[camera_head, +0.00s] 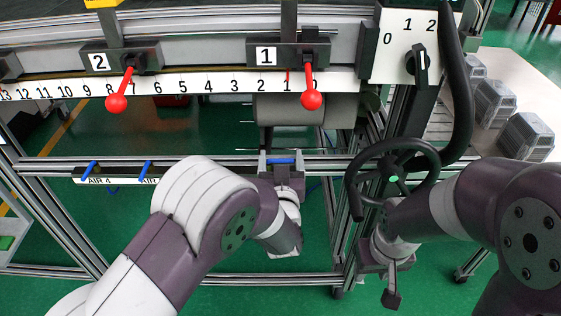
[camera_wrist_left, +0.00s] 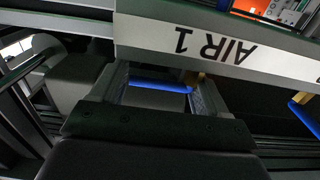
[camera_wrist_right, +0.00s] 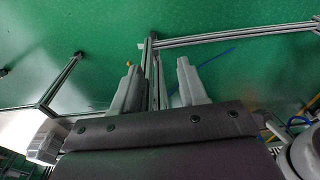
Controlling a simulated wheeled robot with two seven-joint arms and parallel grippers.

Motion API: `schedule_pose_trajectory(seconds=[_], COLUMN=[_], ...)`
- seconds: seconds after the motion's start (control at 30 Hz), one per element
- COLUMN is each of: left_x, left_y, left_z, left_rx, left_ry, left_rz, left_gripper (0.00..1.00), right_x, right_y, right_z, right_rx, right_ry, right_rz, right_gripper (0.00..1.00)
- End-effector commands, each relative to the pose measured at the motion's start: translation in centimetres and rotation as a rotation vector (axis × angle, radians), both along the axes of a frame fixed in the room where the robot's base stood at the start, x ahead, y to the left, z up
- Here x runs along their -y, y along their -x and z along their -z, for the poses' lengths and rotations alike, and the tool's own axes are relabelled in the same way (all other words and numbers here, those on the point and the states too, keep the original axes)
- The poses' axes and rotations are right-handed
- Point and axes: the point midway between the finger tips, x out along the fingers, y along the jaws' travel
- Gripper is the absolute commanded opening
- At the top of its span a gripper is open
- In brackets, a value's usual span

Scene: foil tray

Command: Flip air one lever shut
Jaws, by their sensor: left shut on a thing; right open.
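The blue air one lever (camera_wrist_left: 158,86) lies between the fingers of my left gripper (camera_wrist_left: 155,92) in the left wrist view, below the upside-down AIR 1 label (camera_wrist_left: 210,45). In the head view the lever (camera_head: 281,160) shows as a short blue bar, lying crosswise, at my left gripper (camera_head: 281,168) on the lower rail. The gripper is shut on it. The lever's base is mostly hidden. My right gripper (camera_wrist_right: 160,85) is open and empty over the green floor; in the head view it hangs below the black handwheel.
Other blue levers, one by the AIR 4 label (camera_head: 90,169) and one right of it (camera_head: 146,168), stand tilted on the rail. Two red-knobbed levers (camera_head: 116,103) (camera_head: 311,99) hang above. The black handwheel (camera_head: 430,165) and foil trays (camera_head: 525,138) are at right.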

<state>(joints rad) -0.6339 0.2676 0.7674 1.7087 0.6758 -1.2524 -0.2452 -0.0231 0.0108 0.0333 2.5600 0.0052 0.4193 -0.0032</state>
Motion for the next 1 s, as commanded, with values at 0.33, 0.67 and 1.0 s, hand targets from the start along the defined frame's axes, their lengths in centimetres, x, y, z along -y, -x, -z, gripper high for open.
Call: schedule_pose_trajectory(seconds=[0.33, 0.67, 1.0], left_x=[0.1, 0.1, 0.2], left_y=[-0.1, -0.1, 2.0], left_z=[-0.1, -0.1, -0.1], left_rx=[0.003, 0.003, 0.001], left_ry=[0.000, 0.001, 0.000], left_rz=[-0.011, -0.011, -0.009], left_gripper=[0.45, 0.90, 0.90], right_x=[0.0, 0.0, 0.0], right_y=[0.0, 0.0, 0.0], right_z=[0.0, 0.0, -0.2], right_rx=[0.000, 0.000, 0.000], right_ry=[0.000, 0.000, 0.000], right_rz=[0.000, 0.000, 0.000], right_gripper=[0.43, 0.43, 0.43])
